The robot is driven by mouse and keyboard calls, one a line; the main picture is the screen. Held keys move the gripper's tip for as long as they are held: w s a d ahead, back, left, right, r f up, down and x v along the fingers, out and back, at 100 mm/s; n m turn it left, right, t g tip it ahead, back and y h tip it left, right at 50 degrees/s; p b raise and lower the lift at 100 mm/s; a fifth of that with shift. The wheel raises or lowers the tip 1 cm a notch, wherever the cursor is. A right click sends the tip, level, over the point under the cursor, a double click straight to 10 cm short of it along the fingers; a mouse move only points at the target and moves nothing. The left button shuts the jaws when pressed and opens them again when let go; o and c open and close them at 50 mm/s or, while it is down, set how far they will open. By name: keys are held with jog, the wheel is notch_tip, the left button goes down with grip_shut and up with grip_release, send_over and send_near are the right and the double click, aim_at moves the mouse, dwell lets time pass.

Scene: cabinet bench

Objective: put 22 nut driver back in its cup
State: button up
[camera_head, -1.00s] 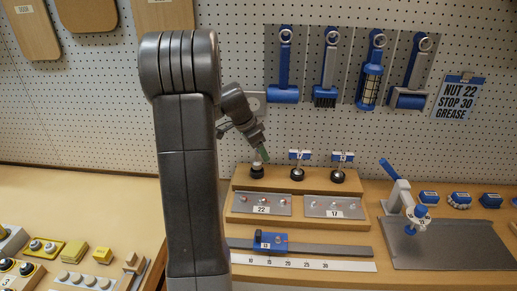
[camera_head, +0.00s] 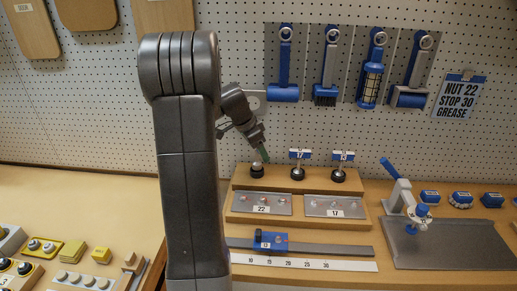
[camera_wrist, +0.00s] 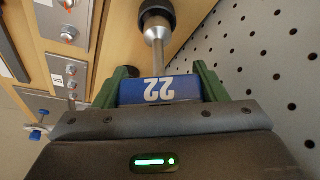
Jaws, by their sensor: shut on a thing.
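My gripper (camera_wrist: 160,90) is shut on the blue handle of the 22 nut driver (camera_wrist: 160,91), whose "22" label appears upside down in the wrist view. Its steel shaft widens to a socket that reaches the black cup (camera_wrist: 158,8). The socket's end is hidden at the cup's mouth, so I cannot tell how deep it sits. In the head view, my gripper (camera_head: 264,154) is tilted just above the left cup (camera_head: 257,171) on the wooden rack (camera_head: 279,183).
The 17 nut driver (camera_head: 299,156) and another driver (camera_head: 341,157) stand upright in cups to the right. Plates labelled 22 (camera_head: 261,204) and 17 (camera_head: 335,207) lie in front. The pegboard (camera_wrist: 255,60) is close beside my gripper.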

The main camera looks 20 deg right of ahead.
jog(key=shift+f+b, duration=0.95)
jog(key=shift+f, duration=0.2)
jog(key=o, duration=1.3)
jog(key=shift+c, duration=0.2)
jog(key=v, duration=1.3)
jog(key=shift+r+b, duration=0.3)
jog(key=shift+r, duration=0.05)
jog(key=shift+a, duration=0.1)
jog(key=x, duration=1.3)
jog(key=shift+f+p, duration=0.3)
jog(key=shift+f, duration=0.1)
jog(key=shift+r, duration=0.1)
